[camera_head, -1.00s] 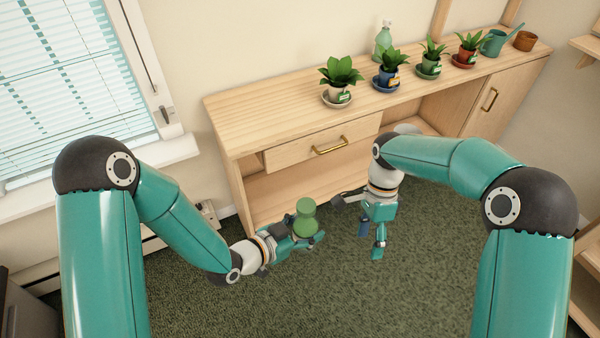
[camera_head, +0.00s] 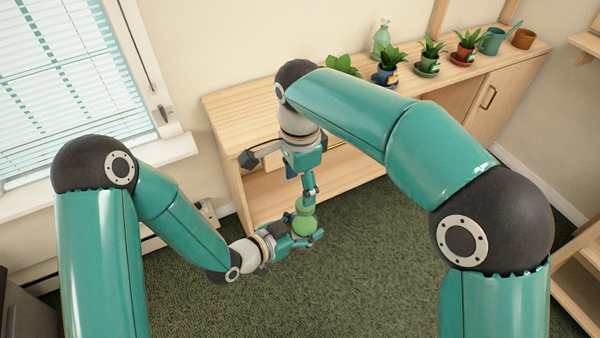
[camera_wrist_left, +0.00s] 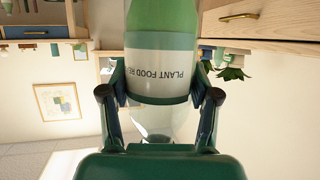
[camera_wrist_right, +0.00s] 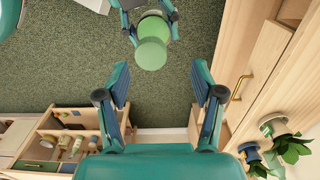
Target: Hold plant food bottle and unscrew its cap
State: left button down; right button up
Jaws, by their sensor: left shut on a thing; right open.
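The plant food bottle (camera_head: 304,224) is green with a white label, which shows in the left wrist view (camera_wrist_left: 160,75). My left gripper (camera_head: 300,238) is shut on the bottle around its label and holds it above the floor. The bottle's green cap (camera_head: 306,203) faces up. My right gripper (camera_head: 309,189) is open just above the cap in the head view. In the right wrist view the round cap (camera_wrist_right: 151,54) lies beyond the open, empty fingers, above the middle of the picture.
A wooden cabinet (camera_head: 233,120) stands behind, bearing potted plants (camera_head: 432,55), a spray bottle (camera_head: 382,40) and a teal watering can (camera_head: 493,41). My right arm hides part of its front and top. Open green carpet (camera_head: 370,285) lies in front. A window is at left.

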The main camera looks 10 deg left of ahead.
aim_at(300, 200)
jog(key=shift+f, duration=2.65)
jog(key=shift+o, duration=0.6)
jog(key=shift+f, duration=0.1)
grip_shut()
